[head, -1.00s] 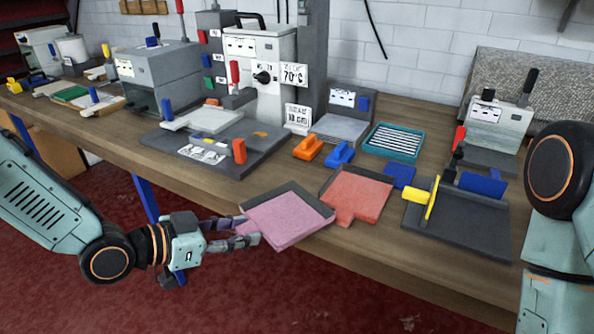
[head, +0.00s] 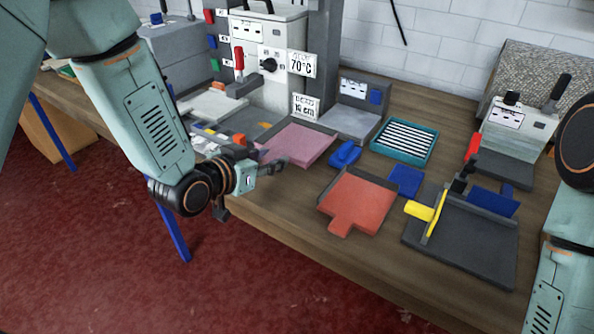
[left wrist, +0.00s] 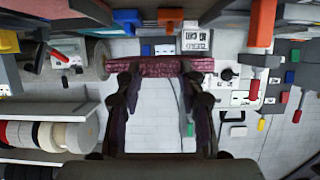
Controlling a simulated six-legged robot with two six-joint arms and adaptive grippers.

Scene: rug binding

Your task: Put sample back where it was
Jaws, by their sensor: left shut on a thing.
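A flat pink sample (head: 300,144) with a dark rim along its edges is at the back left of the bench, beside the grey base plate. My left gripper (head: 273,161) is shut on its near left end. In the left wrist view a dark pink textured strip (left wrist: 160,67) spans the space between the two fingertips. I cannot tell whether the sample touches the bench or hangs just above it. A similar red-orange piece (head: 357,200) with a tab and dark rim lies at the bench's front edge. My right gripper is not in view; only that arm shows at the right edge.
A blue clip (head: 345,154) lies just right of the pink sample. A teal tray (head: 404,141) with striped contents, a blue pad (head: 406,180) and a dark board with a yellow handle (head: 420,211) stand further right. A white machine (head: 268,55) rises behind.

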